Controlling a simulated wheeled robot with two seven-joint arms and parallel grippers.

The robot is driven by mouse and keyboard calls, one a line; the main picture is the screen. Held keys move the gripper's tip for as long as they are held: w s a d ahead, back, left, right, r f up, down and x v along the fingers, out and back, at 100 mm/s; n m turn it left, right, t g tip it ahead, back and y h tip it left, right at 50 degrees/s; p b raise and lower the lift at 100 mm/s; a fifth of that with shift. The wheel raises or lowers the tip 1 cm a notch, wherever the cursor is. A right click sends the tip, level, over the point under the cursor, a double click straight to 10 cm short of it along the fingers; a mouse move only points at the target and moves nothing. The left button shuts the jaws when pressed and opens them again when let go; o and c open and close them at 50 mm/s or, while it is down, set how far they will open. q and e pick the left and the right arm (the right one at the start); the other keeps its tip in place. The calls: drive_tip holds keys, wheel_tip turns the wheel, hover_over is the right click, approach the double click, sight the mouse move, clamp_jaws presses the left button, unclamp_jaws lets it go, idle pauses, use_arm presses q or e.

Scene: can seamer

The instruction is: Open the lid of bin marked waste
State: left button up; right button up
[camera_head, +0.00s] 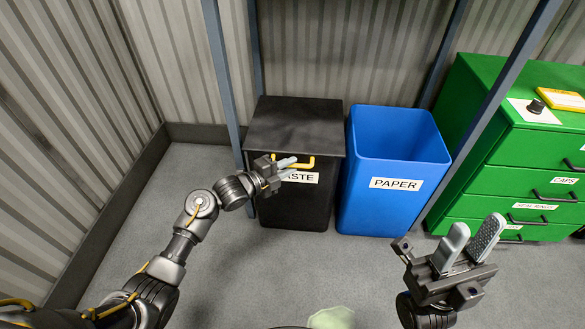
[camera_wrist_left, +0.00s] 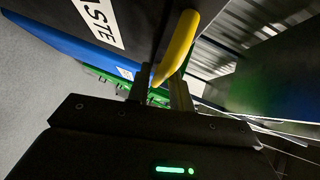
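The black bin marked WASTE (camera_head: 292,207) stands against the back wall, its label partly covered by my gripper. Its flat dark lid (camera_head: 297,125) is closed. A yellow handle (camera_head: 307,162) sits at the lid's front edge; it shows large in the left wrist view (camera_wrist_left: 178,48). My left gripper (camera_head: 287,168) is at the handle. In the left wrist view its fingers (camera_wrist_left: 158,92) are apart, with the handle's lower end seen between them; I cannot tell whether they touch it. My right gripper (camera_head: 470,241) is open and empty, in front of the drawers, away from the bin.
A blue open bin marked PAPER (camera_head: 397,160) stands just right of the waste bin. A green drawer cabinet (camera_head: 500,150) is further right, with a yellow device (camera_head: 560,98) on top. Grey-blue posts (camera_head: 224,80) rise by the bins. The floor (camera_head: 250,270) in front is mostly clear.

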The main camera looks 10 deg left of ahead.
use_arm(q)
drive_tip(key=shift+x, duration=0.85)
drive_tip(key=shift+c, duration=0.3)
clamp_jaws()
drive_tip(key=shift+r, duration=0.1)
